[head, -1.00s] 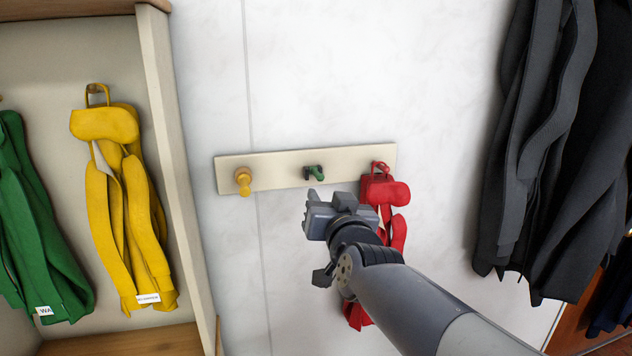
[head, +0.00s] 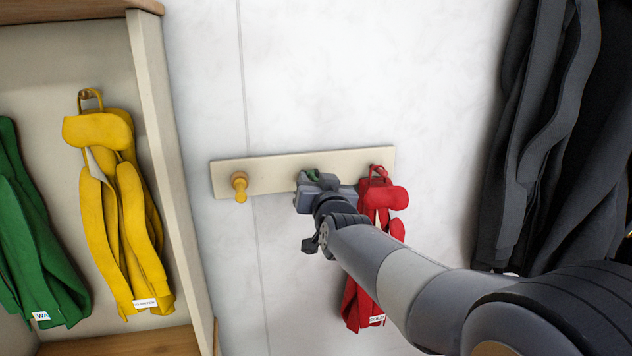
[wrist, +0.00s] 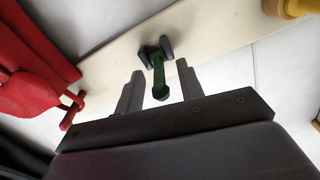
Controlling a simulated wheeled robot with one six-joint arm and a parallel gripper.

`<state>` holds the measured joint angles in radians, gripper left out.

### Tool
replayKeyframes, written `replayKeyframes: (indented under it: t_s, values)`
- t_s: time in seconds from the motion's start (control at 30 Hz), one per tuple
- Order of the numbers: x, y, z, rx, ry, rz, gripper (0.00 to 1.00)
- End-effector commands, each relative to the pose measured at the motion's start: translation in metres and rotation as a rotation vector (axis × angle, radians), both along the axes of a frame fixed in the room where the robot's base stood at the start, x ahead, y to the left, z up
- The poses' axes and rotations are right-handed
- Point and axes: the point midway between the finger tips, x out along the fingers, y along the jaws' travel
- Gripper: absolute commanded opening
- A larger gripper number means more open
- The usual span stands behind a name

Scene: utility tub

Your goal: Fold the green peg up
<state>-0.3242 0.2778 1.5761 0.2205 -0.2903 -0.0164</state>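The green peg (head: 313,173) sits on the cream rail (head: 275,170) and is mostly hidden behind my gripper (head: 317,182) in the head view. In the wrist view the green peg (wrist: 158,75) shows in full, with its dark bracket (wrist: 165,44) on the rail and its rounded end pointing toward my gripper. My gripper (wrist: 160,85) is open, one finger on each side of the peg's end. A gap shows on both sides, and neither finger visibly touches the peg.
A yellow peg (head: 239,186) is on the rail's left end. A red coat (head: 385,195) hangs at its right end, close to my gripper and arm. A yellow coat (head: 125,220) hangs in the left cubby, dark coats (head: 545,130) at right. The wall above is clear.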

Motion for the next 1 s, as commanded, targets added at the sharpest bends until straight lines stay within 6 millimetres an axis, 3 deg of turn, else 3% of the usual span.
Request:
replayKeyframes:
  t_s: [0.47, 1.0]
  values:
    - [-0.0004, -0.0001, 0.0000, 0.000, 0.000, 0.000, 0.00]
    - [0.0042, 0.0002, 0.0020, -0.003, 0.011, 0.000, 0.00]
